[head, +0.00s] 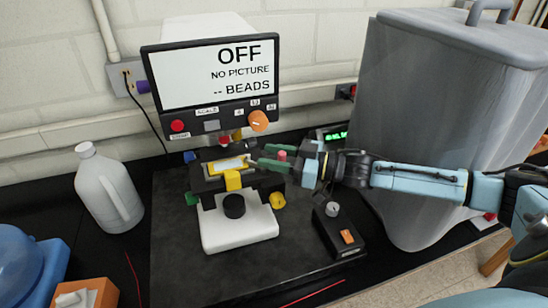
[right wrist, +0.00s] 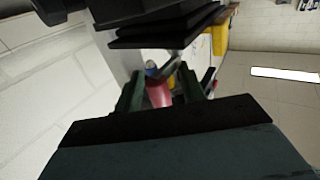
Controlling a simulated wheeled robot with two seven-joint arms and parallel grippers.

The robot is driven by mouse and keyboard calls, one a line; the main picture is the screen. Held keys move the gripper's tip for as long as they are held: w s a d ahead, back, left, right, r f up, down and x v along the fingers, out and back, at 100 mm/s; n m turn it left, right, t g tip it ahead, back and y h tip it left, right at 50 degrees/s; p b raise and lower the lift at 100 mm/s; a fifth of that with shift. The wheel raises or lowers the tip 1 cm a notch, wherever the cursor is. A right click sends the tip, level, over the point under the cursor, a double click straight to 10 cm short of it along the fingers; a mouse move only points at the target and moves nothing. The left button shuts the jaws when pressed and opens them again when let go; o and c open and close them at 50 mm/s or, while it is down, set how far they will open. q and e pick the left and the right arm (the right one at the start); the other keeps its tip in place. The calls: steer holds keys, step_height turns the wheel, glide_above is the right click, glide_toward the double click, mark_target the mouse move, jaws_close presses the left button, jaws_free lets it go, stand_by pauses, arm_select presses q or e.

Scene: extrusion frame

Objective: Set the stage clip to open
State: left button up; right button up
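A white microscope-like device (head: 240,230) stands on a dark mat, with a dark stage (head: 208,184) carrying a yellow-edged slide (head: 228,165). I cannot tell for certain which small part on the stage is the clip. My right gripper (head: 268,156) reaches in from the right at the stage's right side, its two green fingers apart. A pink-red piece (head: 282,156) shows between the fingers. In the right wrist view this pink piece (right wrist: 158,93) sits between the open fingers (right wrist: 160,88), with gaps beside it. My left gripper is out of view.
A monitor (head: 215,75) reading OFF, NO PICTURE stands behind the device. A large grey bin (head: 435,110) is at the right, behind my right arm. A control box (head: 340,232) with an orange switch lies front right. A white jug (head: 108,190) stands left. The mat's front left is clear.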

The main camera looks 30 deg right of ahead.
jaws_close()
